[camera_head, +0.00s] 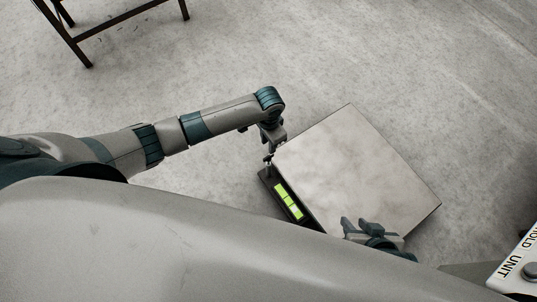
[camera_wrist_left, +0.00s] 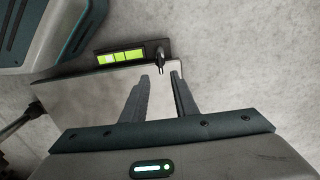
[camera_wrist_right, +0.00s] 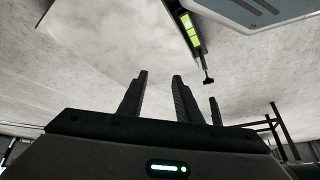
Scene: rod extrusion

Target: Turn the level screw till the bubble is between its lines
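A pale square plate (camera_head: 360,165) has a dark level housing along its left edge, with a bright green vial (camera_head: 288,202). The vial also shows in the left wrist view (camera_wrist_left: 133,56), crossed by dark lines. A paler patch, likely the bubble, lies left of its middle, but is too small to place surely. The level screw (camera_wrist_left: 161,54) stands at the housing's end. My left gripper (camera_head: 268,152) is above the screw; its fingers are apart, with the screw just beyond the tips. My right gripper (camera_head: 359,224) is open and empty by the plate's near edge.
A white box lettered "HOLD UNIT" (camera_head: 520,262) is at the lower right. A dark-legged stand (camera_head: 75,48) is at the top left. Concrete floor (camera_head: 400,70) around the plate is clear.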

